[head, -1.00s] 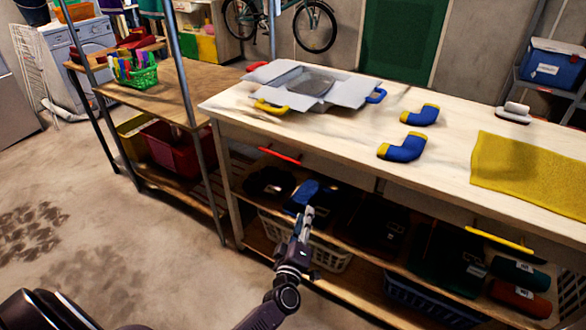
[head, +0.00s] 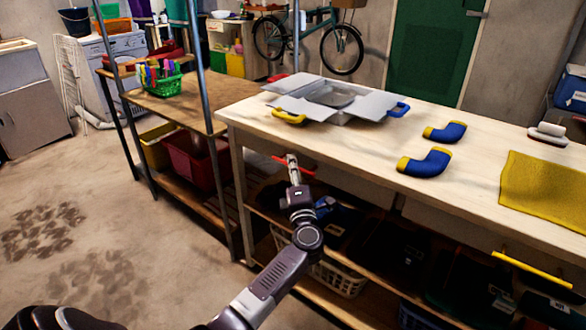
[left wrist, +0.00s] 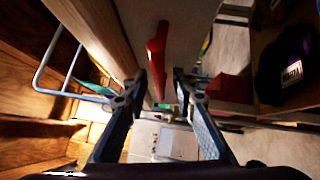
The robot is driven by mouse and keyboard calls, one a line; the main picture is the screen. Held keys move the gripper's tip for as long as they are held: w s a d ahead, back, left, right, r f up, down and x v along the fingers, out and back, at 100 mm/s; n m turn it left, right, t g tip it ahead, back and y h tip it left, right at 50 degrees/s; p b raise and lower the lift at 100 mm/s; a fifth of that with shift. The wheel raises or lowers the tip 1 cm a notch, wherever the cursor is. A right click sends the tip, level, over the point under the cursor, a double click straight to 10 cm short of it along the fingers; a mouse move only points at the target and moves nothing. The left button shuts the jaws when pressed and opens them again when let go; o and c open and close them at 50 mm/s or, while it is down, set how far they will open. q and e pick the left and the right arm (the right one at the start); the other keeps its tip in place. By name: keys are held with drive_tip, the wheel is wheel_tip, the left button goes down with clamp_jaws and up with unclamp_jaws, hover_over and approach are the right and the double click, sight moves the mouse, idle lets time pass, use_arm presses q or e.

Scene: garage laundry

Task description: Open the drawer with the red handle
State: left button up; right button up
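The red handle (head: 308,171) is a bar on the front of the left drawer under the pale workbench (head: 330,150). My left gripper (head: 292,160) is in front of it and hides part of it in the head view. In the left wrist view the red handle (left wrist: 157,55) lies ahead, between and beyond the fingertips of the open gripper (left wrist: 159,78). Its fingers are apart, and I see no grip on the handle. The drawer looks shut. My right gripper is not in view.
A yellow handle (head: 533,269) is on another drawer to the right. Dark items and a pale basket (head: 340,278) sit on the shelves below. A side table (head: 185,105) stands at left. The floor (head: 150,230) in front is largely clear.

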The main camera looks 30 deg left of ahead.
use_arm(q)
drive_tip(key=shift+w+a, duration=0.2)
clamp_jaws()
drive_tip(key=shift+s, duration=0.1)
idle(0.4)
